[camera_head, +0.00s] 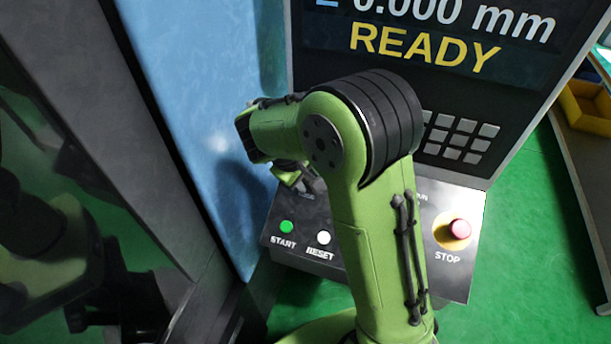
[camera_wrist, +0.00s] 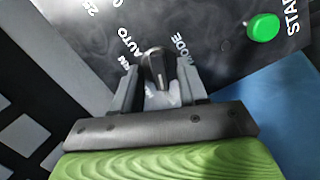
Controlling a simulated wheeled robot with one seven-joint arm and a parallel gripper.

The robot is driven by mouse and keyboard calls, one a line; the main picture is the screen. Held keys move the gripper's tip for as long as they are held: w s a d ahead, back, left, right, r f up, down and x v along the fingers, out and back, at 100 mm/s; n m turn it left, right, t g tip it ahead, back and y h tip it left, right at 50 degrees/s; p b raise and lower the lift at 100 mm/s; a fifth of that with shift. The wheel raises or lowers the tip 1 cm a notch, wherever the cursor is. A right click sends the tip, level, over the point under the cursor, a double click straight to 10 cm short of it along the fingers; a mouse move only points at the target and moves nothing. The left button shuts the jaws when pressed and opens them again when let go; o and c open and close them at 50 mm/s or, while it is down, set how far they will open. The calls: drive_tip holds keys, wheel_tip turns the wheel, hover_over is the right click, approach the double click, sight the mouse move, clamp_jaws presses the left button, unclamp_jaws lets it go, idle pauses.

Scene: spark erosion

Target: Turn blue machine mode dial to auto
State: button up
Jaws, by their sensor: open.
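The mode dial (camera_wrist: 154,66) is a small black knob on the dark control panel (camera_wrist: 215,40) in the wrist view. The word MODE is printed to its right and AUTO to its left; below AUTO is a label partly hidden by a finger. My gripper (camera_wrist: 158,84) is open, with one finger on each side of the dial; whether they touch it I cannot tell. Which mark the dial points at is unclear. In the head view my gripper (camera_head: 298,180) is over the panel's upper left, and my arm hides the dial.
Above stands a screen (camera_head: 430,40) reading READY and a keypad (camera_head: 460,138). A blue machine wall (camera_head: 205,100) rises close to the left of my gripper.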

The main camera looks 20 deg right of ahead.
clamp_jaws()
